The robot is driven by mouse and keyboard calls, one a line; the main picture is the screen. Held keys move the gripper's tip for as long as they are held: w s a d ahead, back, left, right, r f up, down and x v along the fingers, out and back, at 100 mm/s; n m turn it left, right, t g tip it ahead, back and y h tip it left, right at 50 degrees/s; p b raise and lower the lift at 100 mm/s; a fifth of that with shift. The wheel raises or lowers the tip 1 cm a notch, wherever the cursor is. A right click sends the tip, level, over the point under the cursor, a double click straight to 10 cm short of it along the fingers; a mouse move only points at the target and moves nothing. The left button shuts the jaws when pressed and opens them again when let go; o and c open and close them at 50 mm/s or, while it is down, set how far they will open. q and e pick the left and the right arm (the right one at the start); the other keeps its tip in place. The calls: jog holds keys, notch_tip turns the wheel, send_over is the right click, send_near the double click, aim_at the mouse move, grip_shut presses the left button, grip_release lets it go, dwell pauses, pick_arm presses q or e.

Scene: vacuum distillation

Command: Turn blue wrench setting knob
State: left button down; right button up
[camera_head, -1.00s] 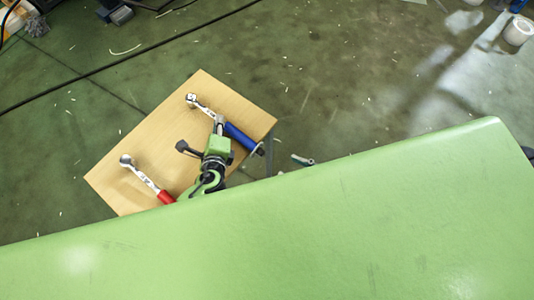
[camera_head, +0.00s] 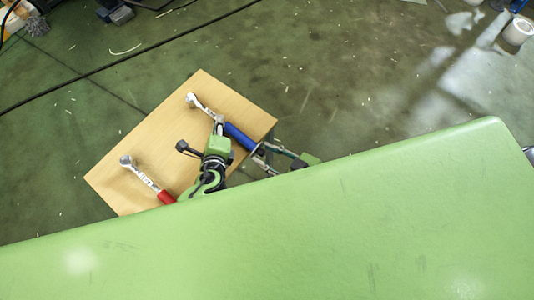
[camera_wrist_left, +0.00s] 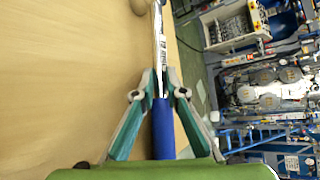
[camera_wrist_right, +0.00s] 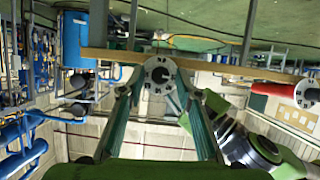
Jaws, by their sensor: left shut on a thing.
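The blue wrench (camera_head: 240,137) is held near the right edge of the wooden table, its ratchet head towards the far left. My left gripper (camera_head: 218,122) is shut on it where the metal shaft meets the blue handle; the left wrist view shows both fingers against the sides of the wrench (camera_wrist_left: 163,130). The setting knob is the grey round end (camera_wrist_right: 160,74) of the handle, facing the right wrist camera. My right gripper (camera_wrist_right: 160,68) is open, with its fingertips on either side of that end. Whether they touch it is unclear.
A red-handled wrench (camera_head: 165,196) lies on the wooden table (camera_head: 125,185) at the left. Its end (camera_wrist_right: 308,93) is in the right wrist view. A large green surface (camera_head: 300,230) fills the foreground and hides part of the wooden table. My left forearm stands between the wrenches.

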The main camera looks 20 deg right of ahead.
grip_shut()
jog(key=shift+a+n+h, duration=0.1)
jog(key=shift+n+h, duration=0.2)
jog(key=shift+n, duration=0.2)
jog(key=shift+o, duration=1.6)
grip_release()
jog(key=shift+s, duration=0.15)
jog(key=v, duration=1.2)
jog(key=shift+t, duration=0.3)
jog(key=shift+f, duration=0.1)
